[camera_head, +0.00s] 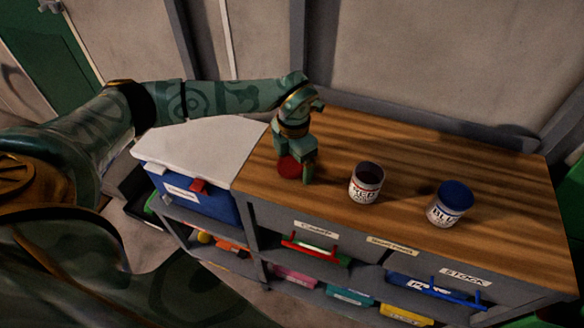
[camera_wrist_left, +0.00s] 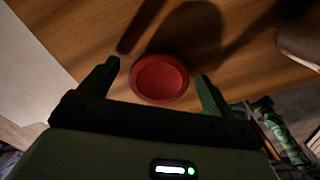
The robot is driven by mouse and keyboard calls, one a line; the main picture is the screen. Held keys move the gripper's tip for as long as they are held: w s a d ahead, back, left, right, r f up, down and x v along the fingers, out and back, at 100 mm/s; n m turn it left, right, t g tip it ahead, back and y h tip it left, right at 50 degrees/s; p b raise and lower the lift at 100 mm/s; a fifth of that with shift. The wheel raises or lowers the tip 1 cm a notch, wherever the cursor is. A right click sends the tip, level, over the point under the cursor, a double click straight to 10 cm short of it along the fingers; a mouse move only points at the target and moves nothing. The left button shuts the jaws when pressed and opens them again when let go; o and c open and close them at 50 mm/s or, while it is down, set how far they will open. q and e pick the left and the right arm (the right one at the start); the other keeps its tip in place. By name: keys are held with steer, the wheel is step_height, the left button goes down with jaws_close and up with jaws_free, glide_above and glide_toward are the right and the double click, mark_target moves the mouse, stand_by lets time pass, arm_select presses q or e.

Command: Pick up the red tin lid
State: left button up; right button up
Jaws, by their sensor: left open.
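The red tin lid (camera_head: 289,167) lies flat on the wooden bench top near its left end. In the left wrist view the lid (camera_wrist_left: 159,79) is a round red disc just beyond and between the fingertips. My left gripper (camera_head: 295,176) points down over the lid with its fingers apart. In the left wrist view the left gripper (camera_wrist_left: 156,78) is open and empty, and the lid is not gripped. I cannot tell whether the fingertips touch the bench. My right gripper does not show.
An open tin with a red label (camera_head: 366,184) stands right of the lid. A tin with a blue lid (camera_head: 450,204) stands farther right. The wooden bench top (camera_head: 420,150) is clear behind them. A white surface (camera_head: 205,145) adjoins on the left, with drawers and shelves below.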

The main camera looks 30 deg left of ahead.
arm_select(q)
steer(key=shift+r, duration=0.1)
steer(key=c, duration=1.1)
steer(key=shift+o, duration=0.2)
